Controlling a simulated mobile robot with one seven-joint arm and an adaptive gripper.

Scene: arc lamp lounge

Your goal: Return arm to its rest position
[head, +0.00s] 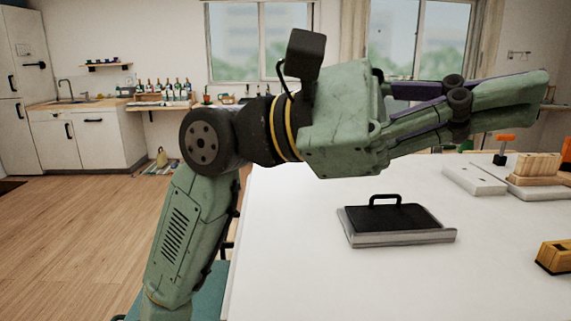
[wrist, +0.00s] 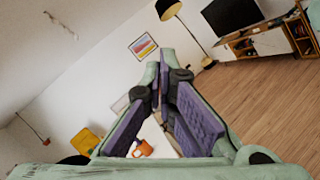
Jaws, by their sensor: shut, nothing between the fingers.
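My arm crosses the head view with my gripper (head: 543,88) stretched out to the right, well above the white table (head: 300,270). The green and purple fingers come together at the tips, with nothing between them. In the wrist view my gripper (wrist: 160,70) also shows shut and empty, with the room tilted behind it. The gripper touches nothing that I can see.
On the table, a grey tray with a black handled plate (head: 395,218) lies below the arm. A yellow tool (head: 555,256), a wooden block (head: 537,166) and an orange-topped clamp (head: 504,146) stand at the right. The wooden floor (head: 80,225) at left is open.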

